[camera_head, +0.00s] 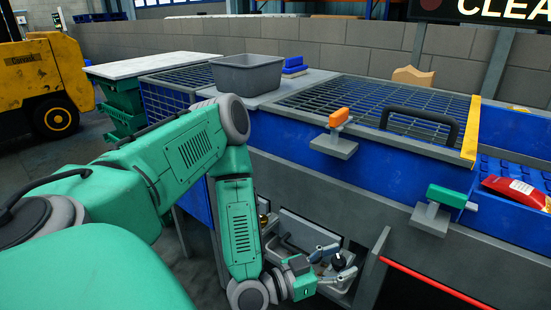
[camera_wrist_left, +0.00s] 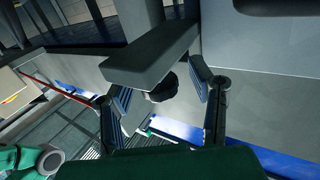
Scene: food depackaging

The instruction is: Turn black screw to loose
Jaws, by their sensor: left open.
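The black screw (camera_head: 339,261) is a small dark knob low on the front of the blue and grey machine, inside a recessed opening. My left gripper (camera_head: 332,267) reaches into that opening with its fingers apart, one on each side of the screw. In the left wrist view the round black screw (camera_wrist_left: 163,88) shows between the two open fingers, partly behind a grey block (camera_wrist_left: 152,58). A gap seems to remain between the fingers and the screw.
Above the opening are an orange handle (camera_head: 338,117) and a green handle (camera_head: 447,196) on grey brackets. A black-handled grid cover (camera_head: 417,118) lies on top. A grey bin (camera_head: 246,74) stands behind. A red package (camera_head: 514,189) lies at right.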

